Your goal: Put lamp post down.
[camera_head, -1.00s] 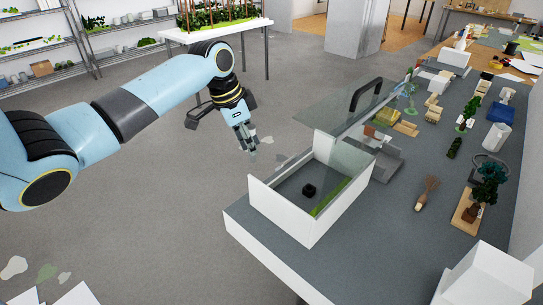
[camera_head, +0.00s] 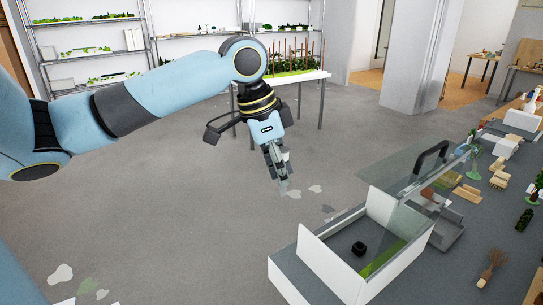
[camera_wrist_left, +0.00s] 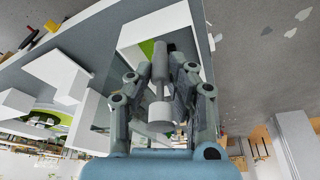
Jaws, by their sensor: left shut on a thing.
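My left gripper (camera_head: 280,172) hangs over the grey floor, left of the table, its fingers pointing down. It is shut on the lamp post, a small piece with a grey cylinder, a thin stem and a wider pale cylinder (camera_wrist_left: 161,112), seen between the fingers in the left wrist view. In the head view the lamp post is too small and covered by the fingers to make out clearly. My right gripper is not in view.
A white-walled box (camera_head: 328,262) with glass sides stands at the near table corner, holding a black block (camera_head: 358,249) and a green strip. Small models, a brown brush (camera_head: 490,270) and trees lie on the grey table. A planter table (camera_head: 310,77) stands behind.

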